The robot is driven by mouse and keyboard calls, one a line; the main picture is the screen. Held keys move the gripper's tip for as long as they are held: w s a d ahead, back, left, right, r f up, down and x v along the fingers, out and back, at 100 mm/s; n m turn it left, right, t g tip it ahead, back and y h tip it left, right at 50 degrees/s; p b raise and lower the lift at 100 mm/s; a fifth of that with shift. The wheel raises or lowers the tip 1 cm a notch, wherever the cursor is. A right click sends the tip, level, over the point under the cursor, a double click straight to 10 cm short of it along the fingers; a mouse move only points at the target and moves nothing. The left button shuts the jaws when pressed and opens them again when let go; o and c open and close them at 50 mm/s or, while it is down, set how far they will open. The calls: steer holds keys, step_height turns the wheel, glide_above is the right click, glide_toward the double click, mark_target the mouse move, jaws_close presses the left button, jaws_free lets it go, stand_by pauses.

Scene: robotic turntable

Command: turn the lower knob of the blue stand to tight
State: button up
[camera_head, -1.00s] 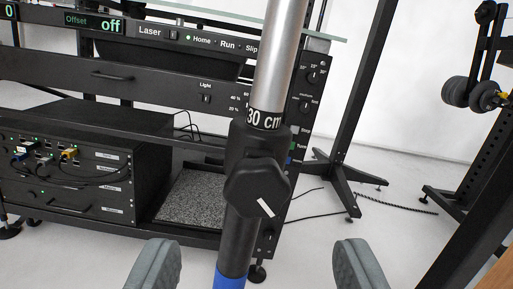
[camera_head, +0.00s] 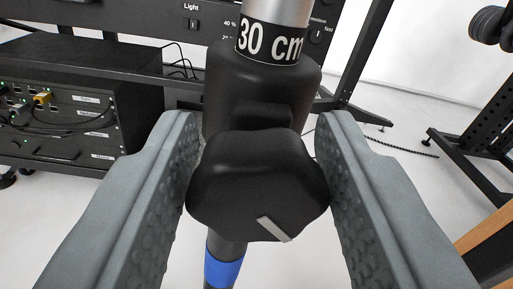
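The lower knob (camera_head: 250,185) is a black, lobed knob with a short white mark near its lower edge, slanting down to the right. It sits on the front of a black collar (camera_head: 235,85) on the upright stand. A blue band (camera_head: 223,268) shows on the tube below. A "30 cm" label (camera_head: 268,42) marks the silver tube above. My gripper (camera_head: 256,165) has one grey finger on each side of the knob. Both pads appear to meet its sides, so it looks shut on the knob. The knob's far side is hidden.
A black equipment rack (camera_head: 70,120) with cabled units stands behind at left. A black upright frame (camera_head: 480,155) and a wooden edge (camera_head: 485,245) are at right. Pale floor (camera_head: 400,190) lies open between, with a dark cable on it.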

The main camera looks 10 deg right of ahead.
steer(key=c, duration=0.6)
steer(key=shift+o, duration=0.2)
steer(key=shift+m, duration=2.3)
steer(key=o, duration=1)
steer(key=shift+s+d, duration=0.1)
steer(key=shift+s, duration=0.05)
steer(key=s, duration=1.7)
steer(key=shift+d, duration=0.15)
